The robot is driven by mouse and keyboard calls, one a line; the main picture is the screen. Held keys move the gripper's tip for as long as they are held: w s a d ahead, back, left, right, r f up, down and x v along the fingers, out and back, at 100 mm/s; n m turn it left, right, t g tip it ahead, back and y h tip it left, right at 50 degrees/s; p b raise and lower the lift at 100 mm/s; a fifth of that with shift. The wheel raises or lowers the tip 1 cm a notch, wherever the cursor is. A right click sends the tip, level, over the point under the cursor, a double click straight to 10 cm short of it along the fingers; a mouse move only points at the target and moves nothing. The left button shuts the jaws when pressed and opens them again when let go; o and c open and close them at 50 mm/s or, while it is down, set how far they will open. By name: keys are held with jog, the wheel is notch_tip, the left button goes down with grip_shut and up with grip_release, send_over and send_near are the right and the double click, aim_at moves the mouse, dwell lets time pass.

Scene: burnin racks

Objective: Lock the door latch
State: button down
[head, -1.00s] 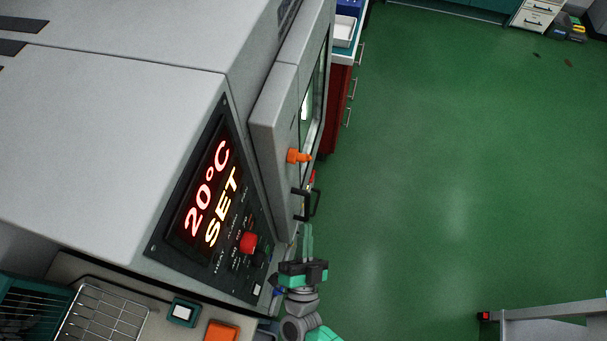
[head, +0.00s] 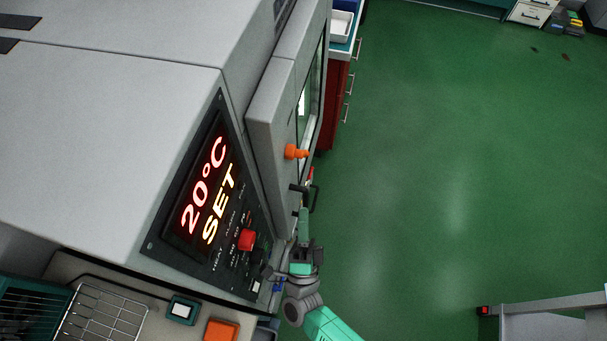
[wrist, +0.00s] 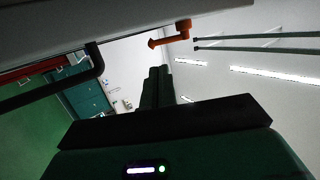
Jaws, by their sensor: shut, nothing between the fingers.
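The orange door latch (head: 296,152) sticks out from the front face of the grey chamber door (head: 270,125). It also shows in the wrist view (wrist: 183,30), at the top, with its knob pointing left. A black door handle (head: 312,197) is lower on the same face, and its dark bar crosses the left of the wrist view (wrist: 93,68). My gripper (head: 304,212) is shut and empty, close to the handle's lower end in the head view. In the wrist view its closed fingers (wrist: 157,88) point up toward the latch, apart from it. I cannot tell whether the fingers touch the handle.
The chamber's control panel (head: 213,200) reads 20°C SET, with a red knob (head: 247,240) near my gripper. A red cabinet (head: 338,105) stands beyond the door.

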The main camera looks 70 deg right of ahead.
aim_at(307, 155)
jog(key=p+x, duration=0.2)
jog(key=x, duration=0.9)
jog(key=shift+d+f+b, duration=0.1)
jog(key=shift+f+b, duration=0.1)
jog(key=shift+b, duration=0.5)
jog(key=b, duration=0.1)
jog(key=h+b, duration=0.1)
jog(key=b, duration=0.1)
jog(key=shift+d+f+n+t, duration=0.2)
jog(key=shift+d+n+t, duration=0.1)
jog(key=shift+t, duration=0.1)
jog(key=shift+d+r+b, duration=0.1)
jog(key=shift+d+b, duration=0.05)
jog(key=shift+b, duration=0.4)
jog(key=shift+s+b+x, duration=0.2)
jog(key=shift+b+x, duration=0.95)
jog(key=shift+b, duration=0.1)
jog(key=shift+d, duration=0.25)
